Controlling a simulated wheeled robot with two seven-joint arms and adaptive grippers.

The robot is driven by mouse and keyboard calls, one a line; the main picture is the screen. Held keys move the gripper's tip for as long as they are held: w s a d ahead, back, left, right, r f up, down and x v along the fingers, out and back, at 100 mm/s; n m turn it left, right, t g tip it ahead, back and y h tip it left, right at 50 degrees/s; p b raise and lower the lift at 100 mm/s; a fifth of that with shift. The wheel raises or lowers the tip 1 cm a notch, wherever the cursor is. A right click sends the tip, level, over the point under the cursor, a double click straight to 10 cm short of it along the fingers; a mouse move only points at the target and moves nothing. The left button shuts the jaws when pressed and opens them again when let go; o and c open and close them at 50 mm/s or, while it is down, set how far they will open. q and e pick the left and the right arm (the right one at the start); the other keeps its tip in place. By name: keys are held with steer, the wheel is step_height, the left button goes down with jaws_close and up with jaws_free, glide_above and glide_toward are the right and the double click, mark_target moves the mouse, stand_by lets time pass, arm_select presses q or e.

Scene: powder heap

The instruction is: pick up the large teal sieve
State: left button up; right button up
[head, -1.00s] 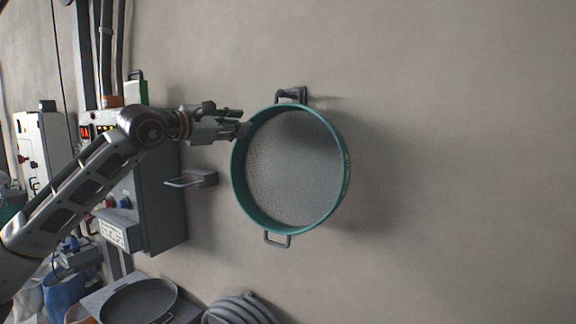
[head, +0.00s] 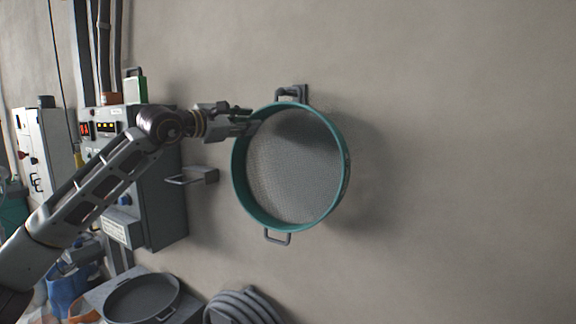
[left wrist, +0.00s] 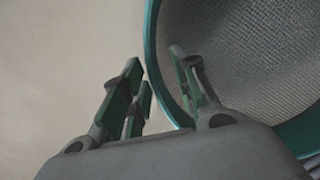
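The large teal sieve (head: 295,165) hangs on the wall with its round grey mesh facing out. Its upper grey handle (head: 291,93) is at a wall hook, and a lower handle (head: 277,238) sticks out below. My left gripper (head: 252,120) is at the sieve's upper left rim. In the left wrist view the gripper (left wrist: 157,62) is open, with fingers apart on either side of the teal rim (left wrist: 152,50); one finger is in front of the mesh. I cannot tell whether they touch the rim. My right gripper is not in view.
An empty wall hook (head: 192,177) juts out left of the sieve, beside a grey control cabinet (head: 165,215). A dark round pan (head: 142,297) and a coiled grey hose (head: 243,306) are below. The wall to the right is bare.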

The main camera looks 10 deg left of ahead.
arm_select(q)
steer(key=shift+p+x, duration=0.6)
steer(key=shift+x, duration=0.3)
steer(key=shift+p+x, duration=0.4)
steer(key=shift+x, duration=0.6)
steer(key=shift+r, duration=0.1)
jaws_close()
steer(key=shift+r, duration=0.1)
